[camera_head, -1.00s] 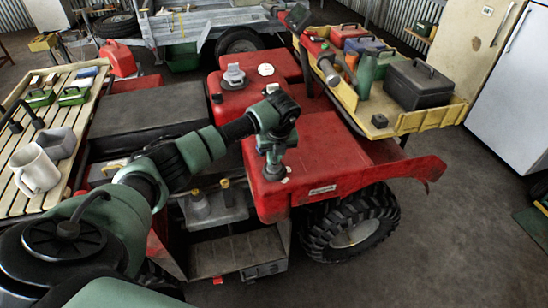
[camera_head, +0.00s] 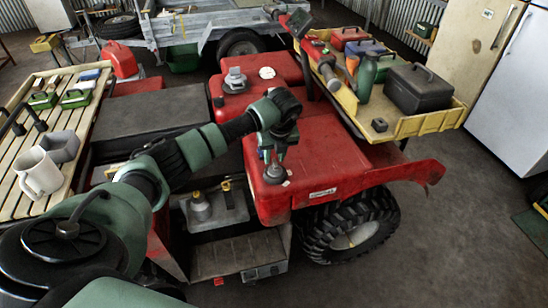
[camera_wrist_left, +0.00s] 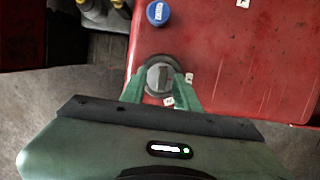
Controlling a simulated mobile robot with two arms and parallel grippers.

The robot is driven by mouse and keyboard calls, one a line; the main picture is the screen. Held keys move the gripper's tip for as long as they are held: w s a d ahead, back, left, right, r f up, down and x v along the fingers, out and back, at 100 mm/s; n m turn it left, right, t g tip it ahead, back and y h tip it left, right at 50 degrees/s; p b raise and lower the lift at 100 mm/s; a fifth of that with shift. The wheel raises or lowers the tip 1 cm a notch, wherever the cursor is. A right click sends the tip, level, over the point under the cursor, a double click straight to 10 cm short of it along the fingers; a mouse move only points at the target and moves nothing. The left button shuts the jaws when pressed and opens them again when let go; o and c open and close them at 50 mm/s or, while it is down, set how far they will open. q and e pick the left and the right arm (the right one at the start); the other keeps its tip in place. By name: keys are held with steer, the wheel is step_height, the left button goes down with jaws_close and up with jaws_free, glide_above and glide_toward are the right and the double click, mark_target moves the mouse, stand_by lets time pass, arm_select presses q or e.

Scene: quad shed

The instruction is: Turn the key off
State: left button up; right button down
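The key switch (camera_wrist_left: 159,77) shows in the left wrist view as a round grey collar with a flat upright grip, on the edge of the red quad body (camera_wrist_left: 230,50). My left gripper (camera_wrist_left: 160,80) has one green finger on each side of it, with the fingers apart. I cannot tell whether they touch the key. In the head view my left gripper (camera_head: 275,168) points down at the near end of the red body (camera_head: 310,180), and the key is mostly hidden under it. My right gripper is not in view.
A blue cap (camera_wrist_left: 158,13) sits close beyond the key. A yellow rack (camera_head: 430,122) with a dark toolbox (camera_head: 418,87) stands at the right. A slatted rack (camera_head: 85,130) with a white mug (camera_head: 38,172) is at the left.

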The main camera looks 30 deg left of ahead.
arm_select(q)
step_height(320, 180, up, 6)
steer(key=p, duration=0.3)
steer(key=shift+f, duration=0.15)
steer(key=shift+d+f, duration=0.1)
steer(key=shift+f, duration=0.05)
